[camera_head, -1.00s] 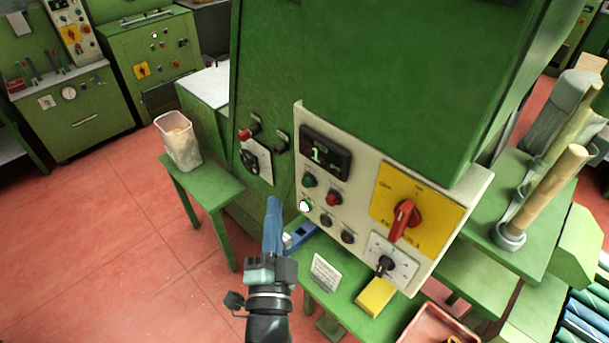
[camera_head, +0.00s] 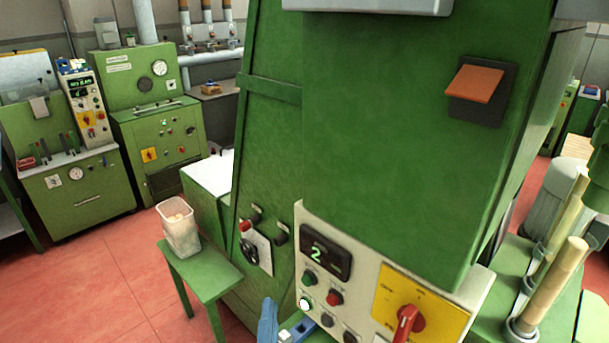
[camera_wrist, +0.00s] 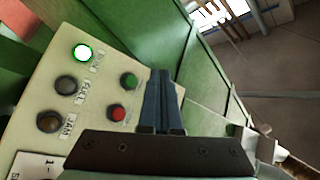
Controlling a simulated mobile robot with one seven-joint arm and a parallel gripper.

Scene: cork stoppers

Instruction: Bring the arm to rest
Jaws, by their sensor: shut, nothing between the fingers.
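My gripper (camera_wrist: 161,100) is shut and empty, its two dark blue fingers side by side in the wrist view. In the head view only the blue tip end of my gripper (camera_head: 267,318) shows at the bottom edge, in front of the green machine (camera_head: 400,110). The control panel (camera_head: 372,275) carries a display reading 2, a lit white button (camera_head: 306,304), green and red buttons and a red rotary switch (camera_head: 408,322). In the wrist view the lit button (camera_wrist: 83,52) and the other buttons lie left of my fingers. I cannot tell the exact gap to the panel.
A green side table (camera_head: 203,272) with a bin (camera_head: 178,228) stands left of the machine. Wooden rods (camera_head: 553,280) stand at the right. More green machines (camera_head: 160,130) are at the back left. Red floor (camera_head: 110,290) is open at the left.

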